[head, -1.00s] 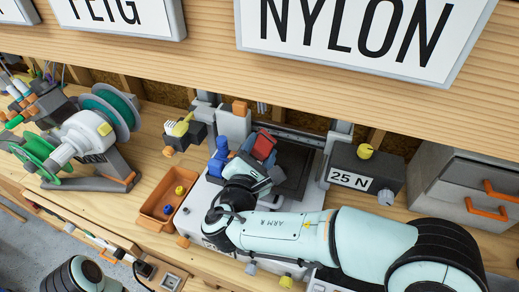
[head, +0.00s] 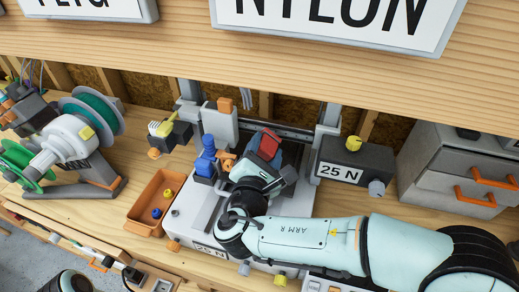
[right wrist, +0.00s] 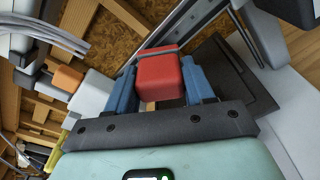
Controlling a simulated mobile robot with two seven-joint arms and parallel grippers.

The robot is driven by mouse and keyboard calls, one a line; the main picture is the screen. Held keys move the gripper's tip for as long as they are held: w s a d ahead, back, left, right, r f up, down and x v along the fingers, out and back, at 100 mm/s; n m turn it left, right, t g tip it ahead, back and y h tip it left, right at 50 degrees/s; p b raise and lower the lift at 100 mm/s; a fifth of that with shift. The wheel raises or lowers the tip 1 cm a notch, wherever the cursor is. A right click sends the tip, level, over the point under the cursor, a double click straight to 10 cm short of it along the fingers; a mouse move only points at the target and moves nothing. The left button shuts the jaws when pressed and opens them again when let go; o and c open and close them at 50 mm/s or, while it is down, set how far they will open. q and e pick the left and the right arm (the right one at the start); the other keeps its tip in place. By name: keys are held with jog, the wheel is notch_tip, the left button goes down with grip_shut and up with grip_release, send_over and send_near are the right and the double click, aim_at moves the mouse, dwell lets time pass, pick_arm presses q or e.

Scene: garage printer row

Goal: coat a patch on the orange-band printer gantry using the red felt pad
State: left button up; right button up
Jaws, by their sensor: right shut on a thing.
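My right gripper (head: 266,150) is shut on the red felt pad (head: 268,144), holding it up over the printer bed. The right wrist view shows the red pad (right wrist: 160,78) between the two blue fingers. The printer gantry has two grey uprights and a dark crossbar (head: 286,131) behind the pad. A light grey block (head: 220,126) with an orange cap (head: 224,104) stands at the gantry's left part. In the right wrist view the pad overlaps the crossbar; I cannot tell whether they touch. My arm hides part of the printer base. My left gripper is out of view.
A blue object (head: 206,160) stands close left of my gripper. An orange bin (head: 152,203) holds small knobs. A dark box marked 25 N (head: 340,172) and grey drawers (head: 446,165) stand right. Green spools (head: 92,115) stand left. A wooden shelf with signs overhangs.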

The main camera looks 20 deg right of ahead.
jog(key=s+d+b, duration=0.2)
jog(key=s+d, duration=0.1)
jog(key=d, duration=0.3)
jog(key=shift+w+a, duration=0.5)
jog(key=shift+a, duration=0.3)
jog(key=shift+w+a, duration=0.55)
jog(key=shift+a, duration=0.25)
jog(key=shift+w+a, duration=0.5)
jog(key=shift+a, duration=0.3)
jog(key=shift+w+a+p, duration=0.15)
jog(key=shift+w+a, duration=0.65)
jog(key=shift+a, duration=0.25)
jog(key=shift+w+a+p, duration=0.15)
jog(key=shift+w+a, duration=0.6)
jog(key=shift+a, duration=0.25)
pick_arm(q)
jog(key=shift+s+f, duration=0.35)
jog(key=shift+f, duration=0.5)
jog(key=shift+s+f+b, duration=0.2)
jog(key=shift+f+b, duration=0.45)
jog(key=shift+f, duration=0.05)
pick_arm(e)
jog(key=v, duration=0.6)
jog(key=shift+f, duration=0.2)
jog(key=shift+a, duration=0.1)
